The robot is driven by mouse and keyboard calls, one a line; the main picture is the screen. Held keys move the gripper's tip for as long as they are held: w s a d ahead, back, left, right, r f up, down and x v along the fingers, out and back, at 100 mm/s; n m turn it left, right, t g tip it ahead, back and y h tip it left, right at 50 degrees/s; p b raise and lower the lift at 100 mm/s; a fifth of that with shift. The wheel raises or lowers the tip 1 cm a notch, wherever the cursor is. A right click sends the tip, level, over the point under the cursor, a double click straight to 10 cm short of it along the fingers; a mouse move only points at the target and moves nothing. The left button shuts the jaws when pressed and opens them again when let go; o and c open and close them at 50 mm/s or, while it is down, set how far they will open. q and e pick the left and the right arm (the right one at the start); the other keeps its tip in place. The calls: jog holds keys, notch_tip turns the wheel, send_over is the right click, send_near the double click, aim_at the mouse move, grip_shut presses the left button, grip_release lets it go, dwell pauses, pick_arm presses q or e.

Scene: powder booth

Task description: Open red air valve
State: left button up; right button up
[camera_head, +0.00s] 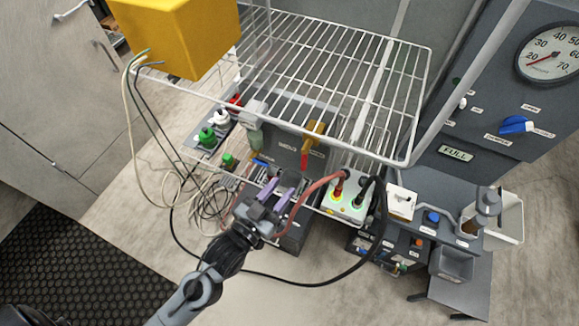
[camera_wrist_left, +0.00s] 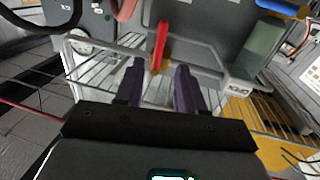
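The red air valve handle (camera_head: 304,154) hangs below a brass valve body (camera_head: 315,130) on a dark grey panel under the wire rack. In the left wrist view the red handle (camera_wrist_left: 160,43) stands upright in the picture, with a brass part (camera_wrist_left: 158,65) at its lower end. My left gripper (camera_head: 280,186) is open and empty, with purple fingers. In the head view it is below and left of the handle, apart from it. In the left wrist view the handle lines up with the gap between the fingertips (camera_wrist_left: 160,70). My right gripper is not in view.
A wire rack (camera_head: 345,75) overhangs the valve. A reddish hose (camera_head: 305,200) and black cable (camera_head: 375,215) run close to my left gripper. Tangled wires (camera_head: 205,195) lie to the left, below a yellow box (camera_head: 180,35).

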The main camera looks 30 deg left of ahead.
aim_at(302, 164)
pick_arm(q)
jog(key=w, duration=0.3)
jog(key=w+d+p, duration=0.1)
jog(key=w, duration=0.6)
jog(key=shift+w+d+f+p, duration=0.1)
jog(key=shift+w+d+p, duration=0.2)
jog(key=shift+w+d, duration=0.1)
grip_shut()
